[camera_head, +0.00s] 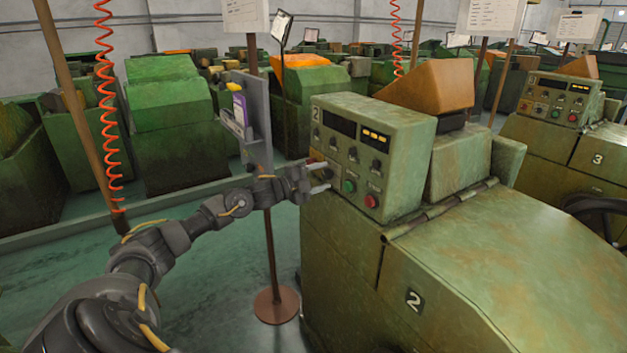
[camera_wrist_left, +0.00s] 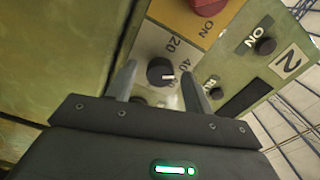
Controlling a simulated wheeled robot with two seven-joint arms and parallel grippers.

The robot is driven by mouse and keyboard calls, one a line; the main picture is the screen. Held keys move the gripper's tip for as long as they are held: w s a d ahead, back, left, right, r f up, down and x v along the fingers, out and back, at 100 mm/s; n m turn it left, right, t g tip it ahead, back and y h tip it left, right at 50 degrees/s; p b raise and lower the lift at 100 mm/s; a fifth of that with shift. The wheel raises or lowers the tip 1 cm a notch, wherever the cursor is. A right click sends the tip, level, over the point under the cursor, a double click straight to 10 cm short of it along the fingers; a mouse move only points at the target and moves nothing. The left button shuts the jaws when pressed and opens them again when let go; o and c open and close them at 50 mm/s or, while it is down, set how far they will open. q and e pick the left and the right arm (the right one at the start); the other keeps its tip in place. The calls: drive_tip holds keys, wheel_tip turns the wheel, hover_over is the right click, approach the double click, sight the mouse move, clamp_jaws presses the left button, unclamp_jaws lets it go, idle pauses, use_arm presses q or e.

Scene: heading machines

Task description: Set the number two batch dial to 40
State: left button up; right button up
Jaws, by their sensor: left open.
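The number two machine's control box (camera_head: 391,127) is green and carries a "2" label. In the left wrist view the batch dial (camera_wrist_left: 160,71) is a round black knob with a white pointer mark toward the right. Printed "20" and "40" sit above and to the upper right of it; I cannot tell the exact reading. My left gripper (camera_head: 322,177) is at the panel's lower left corner in the head view, hiding much of the dial there. In the wrist view my left gripper (camera_wrist_left: 157,70) is open, with one finger on each side of the dial. Contact is unclear. My right gripper is out of view.
A green button (camera_head: 349,187) and a red button (camera_head: 371,201) sit right of my gripper. A red knob (camera_wrist_left: 208,5) is above the dial in the wrist view. A sign post (camera_head: 269,240) stands behind my forearm. Machine three (camera_head: 562,100) stands at the right.

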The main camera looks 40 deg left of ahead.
use_arm(q)
drive_tip(key=b+v, duration=0.2)
drive_tip(key=v, duration=0.8)
drive_tip(key=shift+s, duration=0.3)
idle(0.4)
